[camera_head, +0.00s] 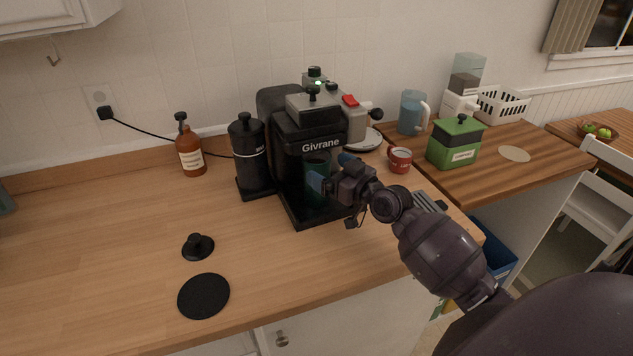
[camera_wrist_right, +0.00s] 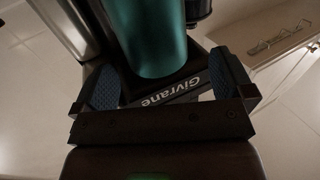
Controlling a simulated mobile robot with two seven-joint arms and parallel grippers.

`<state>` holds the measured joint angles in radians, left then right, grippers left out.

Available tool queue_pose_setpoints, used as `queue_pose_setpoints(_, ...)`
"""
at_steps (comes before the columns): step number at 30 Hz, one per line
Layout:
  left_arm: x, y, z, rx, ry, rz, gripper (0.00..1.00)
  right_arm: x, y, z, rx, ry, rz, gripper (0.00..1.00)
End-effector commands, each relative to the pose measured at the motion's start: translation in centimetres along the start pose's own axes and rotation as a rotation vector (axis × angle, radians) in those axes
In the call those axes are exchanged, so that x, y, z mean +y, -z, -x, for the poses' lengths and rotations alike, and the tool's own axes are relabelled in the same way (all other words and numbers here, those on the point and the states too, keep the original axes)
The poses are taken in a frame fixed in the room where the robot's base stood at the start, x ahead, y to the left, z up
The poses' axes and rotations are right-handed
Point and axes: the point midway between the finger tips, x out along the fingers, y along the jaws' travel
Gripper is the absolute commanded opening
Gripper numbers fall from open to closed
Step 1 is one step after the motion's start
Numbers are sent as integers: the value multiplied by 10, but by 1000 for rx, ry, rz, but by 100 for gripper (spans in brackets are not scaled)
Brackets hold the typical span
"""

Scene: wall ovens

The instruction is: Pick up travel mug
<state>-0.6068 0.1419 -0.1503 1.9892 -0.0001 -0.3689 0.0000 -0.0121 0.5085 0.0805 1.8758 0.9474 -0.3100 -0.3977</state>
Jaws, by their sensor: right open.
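The travel mug (camera_head: 316,168) is a dark teal cylinder standing in the bay of the black Givrane coffee machine (camera_head: 300,132). In the right wrist view the mug (camera_wrist_right: 152,38) fills the top middle. My right gripper (camera_head: 331,172) is open at the front of the machine, with its blue-padded fingers to either side of the mug in the head view. In the right wrist view the gripper's pads (camera_wrist_right: 166,80) are spread apart, with the mug's end between and beyond them. Contact with the mug cannot be told. The mug is partly hidden by a finger. My left gripper is out of view.
A black canister (camera_head: 250,160) stands close left of the machine. A red cup (camera_head: 399,160) and green box (camera_head: 455,145) are to the right. A black knobbed lid-like piece (camera_head: 197,246) and a round black mat (camera_head: 203,295) lie front left. The left counter is mostly clear.

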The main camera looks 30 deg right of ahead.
Motion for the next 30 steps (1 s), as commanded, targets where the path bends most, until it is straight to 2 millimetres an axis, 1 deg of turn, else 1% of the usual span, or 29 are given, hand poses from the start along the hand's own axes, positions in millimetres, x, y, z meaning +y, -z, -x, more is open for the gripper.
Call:
queue_pose_setpoints(9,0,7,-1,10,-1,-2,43,5,-3,-39,2,0,-2,100)
queue_pose_setpoints(12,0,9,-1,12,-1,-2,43,5,-3,-47,1,-1,-1,100)
queue_pose_setpoints(15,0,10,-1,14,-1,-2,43,5,-4,-51,0,-1,0,100)
queue_pose_setpoints(21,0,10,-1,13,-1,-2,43,5,-4,-51,0,-1,0,100)
queue_pose_setpoints(23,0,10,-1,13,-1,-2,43,5,-4,-51,0,-1,0,92)
queue_pose_setpoints(30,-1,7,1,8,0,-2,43,5,-4,-51,0,-1,0,55)
